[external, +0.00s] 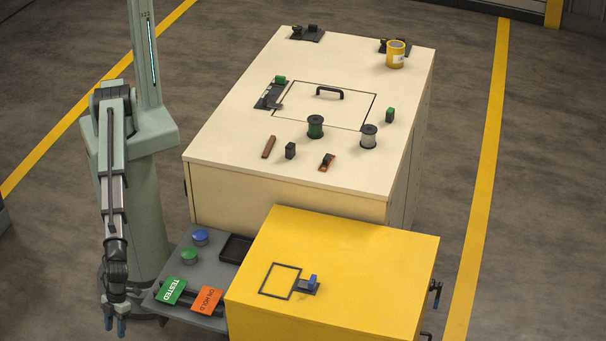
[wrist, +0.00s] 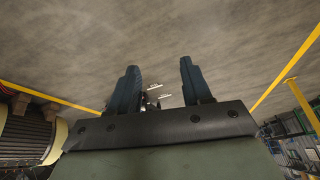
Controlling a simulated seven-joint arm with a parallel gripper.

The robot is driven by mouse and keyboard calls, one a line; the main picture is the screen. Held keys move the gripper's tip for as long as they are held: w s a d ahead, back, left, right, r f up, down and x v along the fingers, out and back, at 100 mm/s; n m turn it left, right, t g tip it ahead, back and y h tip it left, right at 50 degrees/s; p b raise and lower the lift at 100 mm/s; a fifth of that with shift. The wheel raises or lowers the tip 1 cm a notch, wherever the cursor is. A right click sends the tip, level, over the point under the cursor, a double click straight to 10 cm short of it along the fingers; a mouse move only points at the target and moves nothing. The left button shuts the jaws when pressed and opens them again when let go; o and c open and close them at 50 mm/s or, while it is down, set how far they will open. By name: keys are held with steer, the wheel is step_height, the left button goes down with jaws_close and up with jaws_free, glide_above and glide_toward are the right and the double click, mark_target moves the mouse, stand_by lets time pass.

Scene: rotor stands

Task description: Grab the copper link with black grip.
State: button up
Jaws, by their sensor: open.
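The copper link with a black grip (external: 327,162) lies near the front edge of the cream cabinet top (external: 225,145) in the external view. It looks like a small copper-orange piece with a dark part on it. My gripper (external: 115,325) hangs low at the left, fingers down, far from the link and beside the grey shelf. In the wrist view my gripper (wrist: 158,80) has its two blue-grey fingers apart with nothing held between them. The link does not show in the wrist view.
Near the link are a brown bar (external: 268,147), a black block (external: 290,151), a green spool (external: 315,127) and a silver spool (external: 369,136). A yellow cabinet (external: 350,250) stands in front. The grey shelf (external: 215,255) carries buttons and TESTED and hold signs.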

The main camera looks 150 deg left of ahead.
steer(key=w+r+m+t, duration=0.2)
steer(key=w+r, duration=0.9)
steer(key=r, duration=0.1)
steer(key=w+a+r+y, duration=0.1)
steer(key=a+r, duration=0.5)
steer(key=a, duration=0.8)
steer(key=w+a+r+g+y, duration=0.1)
steer(key=a+r, duration=0.6)
steer(key=a, duration=0.8)
steer(key=w+a+r, duration=0.3)
steer(key=a+r, duration=0.4)
steer(key=a, duration=0.7)
steer(key=shift+w+a+r+n+g+y, duration=0.2)
steer(key=shift+w+a+n+g+y, duration=0.1)
steer(key=shift+w+a+y, duration=0.1)
steer(key=s+a+r+n+g, duration=0.1)
steer(key=s+a+r, duration=0.55)
steer(key=a, duration=0.55)
steer(key=s+a+r+n+g+y, duration=0.1)
steer(key=s+a+r, duration=0.6)
steer(key=a, duration=0.5)
steer(key=s+a+r+n+g, duration=0.1)
steer(key=s+a+r, duration=0.4)
steer(key=s+a, duration=0.5)
glide_above(327, 156)
steer(key=f, duration=0.8)
steer(key=shift+w+d+f, duration=0.15)
steer(key=shift+w, duration=0.1)
steer(key=shift+s+f, duration=0.2)
steer(key=shift+f, duration=2.4)
